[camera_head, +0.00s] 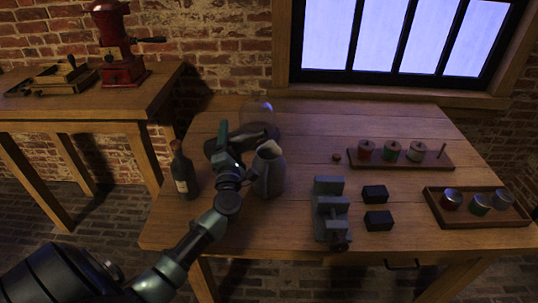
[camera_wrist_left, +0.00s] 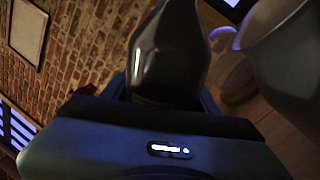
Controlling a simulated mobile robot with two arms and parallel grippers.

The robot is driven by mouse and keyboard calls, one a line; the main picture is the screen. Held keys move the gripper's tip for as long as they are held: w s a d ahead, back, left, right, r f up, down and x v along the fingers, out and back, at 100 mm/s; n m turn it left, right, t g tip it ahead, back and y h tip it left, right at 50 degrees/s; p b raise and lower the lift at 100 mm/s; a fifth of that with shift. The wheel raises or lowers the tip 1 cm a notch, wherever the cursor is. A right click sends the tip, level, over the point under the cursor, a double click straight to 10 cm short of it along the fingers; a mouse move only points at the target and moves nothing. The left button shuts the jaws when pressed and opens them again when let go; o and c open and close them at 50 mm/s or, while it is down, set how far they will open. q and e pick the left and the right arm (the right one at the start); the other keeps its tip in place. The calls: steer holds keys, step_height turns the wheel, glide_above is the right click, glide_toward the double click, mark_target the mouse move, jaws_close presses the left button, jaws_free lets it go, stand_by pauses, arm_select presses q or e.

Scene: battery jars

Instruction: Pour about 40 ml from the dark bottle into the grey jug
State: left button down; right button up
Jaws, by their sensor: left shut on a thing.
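My left gripper (camera_head: 232,143) is shut on a dark glossy bottle (camera_head: 258,131), held tilted, nearly level, above and beside the grey jug. In the left wrist view the held bottle (camera_wrist_left: 170,60) fills the top middle, its narrower end away from me. The grey jug (camera_head: 270,175) stands upright on the table, just right of my left gripper; it also shows at the right of the left wrist view (camera_wrist_left: 285,60). I cannot see a stream of liquid or the level inside the jug. My right gripper is not in view.
Another dark bottle with a pale label (camera_head: 184,172) stands left of my arm. A clear glass vessel (camera_head: 256,110) is behind the held bottle.

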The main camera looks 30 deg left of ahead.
mark_target(237, 131)
arm_select(q)
steer(key=shift+d+n, duration=0.1)
steer(key=shift+n, duration=0.5)
steer(key=r+n+p, duration=0.1)
steer(key=r+n+g+p, duration=0.1)
steer(key=r+p, duration=0.1)
steer(key=d+r+n+p, duration=0.1)
steer(key=n+p, duration=0.1)
steer(key=shift+w+d+r+y, duration=0.1)
steer(key=shift+w+r+y, duration=0.2)
steer(key=shift+w+r, duration=0.1)
steer(key=shift+w+d+f+n+g, duration=0.1)
steer(key=shift+d+f+n+g, duration=0.1)
steer(key=shift+n, duration=0.25)
steer(key=shift+w+d+f+n+g, duration=0.1)
steer(key=shift+n+g, duration=0.1)
steer(key=shift+n, duration=0.25)
steer(key=shift+s+a+r+n+g+p, duration=0.15)
steer(key=shift+n+g+p, duration=0.3)
steer(key=shift+n, duration=0.55)
steer(key=n, duration=0.2)
steer(key=n+p, duration=0.1)
steer(key=shift+f+n+g, duration=0.25)
steer(key=shift+n+g, duration=0.05)
steer(key=shift+g, duration=0.05)
steer(key=shift+r+n+p, duration=0.3)
steer(key=shift+n+p, duration=0.3)
steer(key=shift+n, duration=0.6)
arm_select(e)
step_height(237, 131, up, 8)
